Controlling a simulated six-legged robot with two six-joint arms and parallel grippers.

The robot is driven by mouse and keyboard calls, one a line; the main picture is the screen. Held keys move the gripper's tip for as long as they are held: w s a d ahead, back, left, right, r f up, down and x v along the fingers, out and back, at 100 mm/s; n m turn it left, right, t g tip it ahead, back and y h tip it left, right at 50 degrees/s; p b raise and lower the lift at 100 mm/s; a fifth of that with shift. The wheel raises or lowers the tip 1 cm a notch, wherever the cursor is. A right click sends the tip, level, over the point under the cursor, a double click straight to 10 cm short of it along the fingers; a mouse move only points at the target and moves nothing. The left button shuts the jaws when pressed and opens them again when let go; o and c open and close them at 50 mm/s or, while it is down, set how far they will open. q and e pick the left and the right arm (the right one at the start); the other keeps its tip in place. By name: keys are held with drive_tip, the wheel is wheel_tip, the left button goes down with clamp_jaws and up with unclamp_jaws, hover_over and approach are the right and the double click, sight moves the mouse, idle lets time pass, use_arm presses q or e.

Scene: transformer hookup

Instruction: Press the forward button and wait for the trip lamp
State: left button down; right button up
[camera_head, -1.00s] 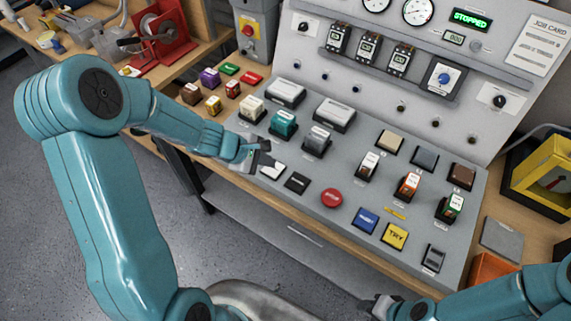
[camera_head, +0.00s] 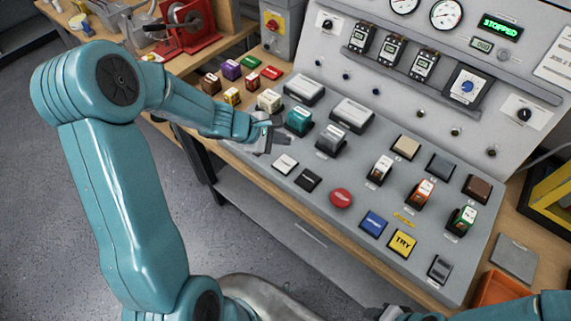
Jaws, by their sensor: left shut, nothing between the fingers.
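A row of flat buttons lies along the front left of the grey sloping panel: a white button (camera_head: 285,163), a black button (camera_head: 307,180) and a round red button (camera_head: 341,198). Their labels are too small to read, so I cannot tell which one is marked forward. My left gripper (camera_head: 266,138) is shut and empty, above the panel's front edge, up and left of the white button and apart from it. A green display (camera_head: 500,26) reads STOPPED. I cannot identify a lit trip lamp. My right gripper (camera_head: 384,313) is barely in view at the bottom edge; its jaws are unclear.
An orange tray (camera_head: 500,289) sits at lower right. Open floor lies in front.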

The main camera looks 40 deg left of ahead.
use_arm(q)
drive_tip(key=b, duration=0.5)
hover_over(282, 165)
wheel_tip(282, 165, down, 7)
drive_tip(key=shift+r, duration=0.2)
drive_tip(key=shift+f+b, duration=0.35)
drive_tip(key=shift+b, duration=0.2)
idle(0.9)
drive_tip(key=shift+f+b, duration=0.4)
drive_tip(key=shift+b, duration=0.15)
drive_tip(key=shift+f+b, duration=0.4)
drive_tip(key=shift+b, duration=0.15)
idle(0.5)
drive_tip(key=shift+r, duration=0.15)
drive_tip(key=shift+r+p, duration=0.65)
drive_tip(key=shift+r, duration=0.05)
